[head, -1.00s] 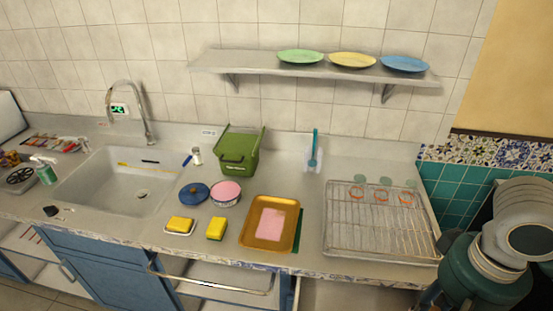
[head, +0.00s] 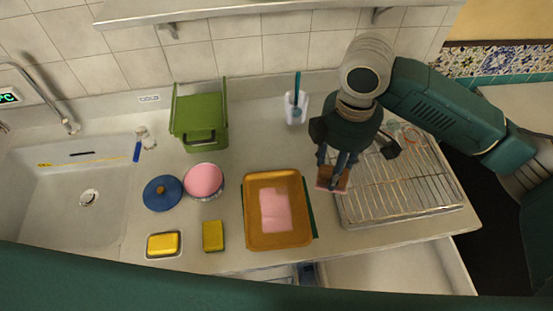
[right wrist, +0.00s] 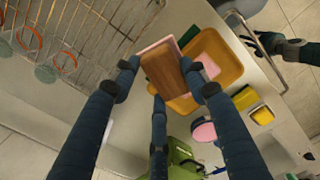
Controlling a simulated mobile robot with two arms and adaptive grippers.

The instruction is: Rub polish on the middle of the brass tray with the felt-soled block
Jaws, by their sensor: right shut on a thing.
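The brass tray (head: 292,238) lies flat on the counter with a pink rectangular patch (head: 275,210) in its middle. My right gripper (head: 335,172) is shut on the felt-soled block (head: 338,184), a brown wooden block with a pink sole. It holds the block above the counter, right of the tray and apart from it. The right wrist view shows the block (right wrist: 164,68) between the fingers, with the tray (right wrist: 225,62) beyond. My left gripper (right wrist: 262,45) shows at that view's upper right; its jaw state is unclear.
A wire rack (head: 395,190) stands close to the right of the block. Left of the tray are a yellow sponge (head: 213,236), another in a dish (head: 163,244), a pink-filled tin (head: 203,181) and a blue lid (head: 162,193). A green bin (head: 200,118) stands behind.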

